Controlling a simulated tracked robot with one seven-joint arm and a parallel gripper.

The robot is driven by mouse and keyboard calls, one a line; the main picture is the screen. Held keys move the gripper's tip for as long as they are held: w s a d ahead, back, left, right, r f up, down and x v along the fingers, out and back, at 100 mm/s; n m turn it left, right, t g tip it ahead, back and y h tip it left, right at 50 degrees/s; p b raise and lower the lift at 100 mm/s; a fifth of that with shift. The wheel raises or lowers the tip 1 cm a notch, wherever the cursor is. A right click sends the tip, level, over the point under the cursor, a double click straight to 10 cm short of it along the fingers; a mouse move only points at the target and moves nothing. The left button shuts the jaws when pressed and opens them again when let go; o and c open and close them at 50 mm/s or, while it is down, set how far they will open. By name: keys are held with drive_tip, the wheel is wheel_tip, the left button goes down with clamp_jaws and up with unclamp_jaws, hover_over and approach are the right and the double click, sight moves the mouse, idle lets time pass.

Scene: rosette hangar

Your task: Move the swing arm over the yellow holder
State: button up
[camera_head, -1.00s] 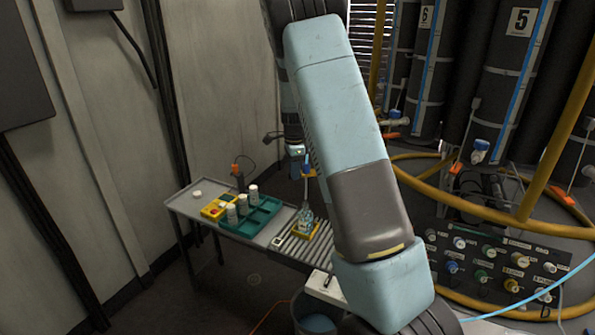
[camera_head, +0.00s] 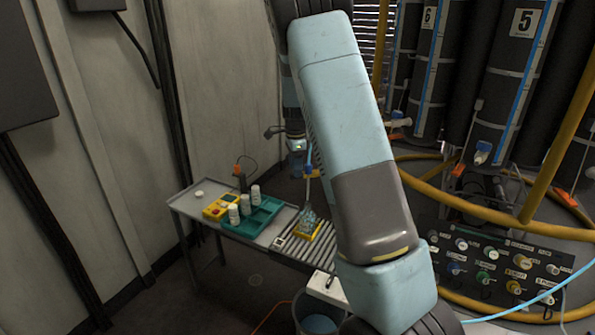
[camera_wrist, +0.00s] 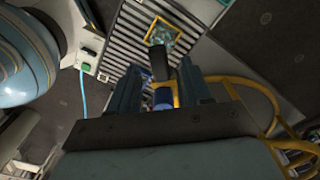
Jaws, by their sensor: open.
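The yellow holder (camera_head: 313,236) sits on the roller part of the bench, with a clear glass vessel (camera_head: 308,219) in it. Both also show near the top of the wrist view, with the yellow holder (camera_wrist: 155,41) ahead of my fingers. A thin upright blue-topped rod (camera_head: 308,160), which may be the swing arm, stands above the holder. My gripper (camera_head: 299,148) is above the bench close to that rod. In the wrist view my gripper (camera_wrist: 158,85) is open, and a blue cylinder (camera_wrist: 163,98) shows between the fingers. I cannot tell whether they touch.
A teal tray (camera_head: 263,218) with several white bottles (camera_head: 246,205) and a yellow box (camera_head: 216,210) stand on the bench's left. A bucket (camera_head: 318,324) is below. Yellow hoses (camera_head: 445,195), tanks (camera_head: 500,110) and a valve panel (camera_head: 495,265) fill the right side.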

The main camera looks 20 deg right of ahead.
wheel_tip(320, 180, up, 12)
drive_tip(key=shift+f, duration=0.25)
idle(0.5)
drive_tip(key=s+a+r+n+t+y, duration=0.1)
drive_tip(key=s+a+r+n, duration=0.1)
drive_tip(key=s+r+n, duration=0.6)
drive_tip(key=s+a+r+n+t, duration=0.15)
drive_tip(key=s+r, duration=0.25)
drive_tip(key=s, duration=0.8)
drive_tip(key=s+a+f+n+t+h, duration=0.1)
drive_tip(key=s+a+n+t, duration=0.2)
drive_tip(key=s+n, duration=0.6)
drive_tip(key=s, duration=1.1)
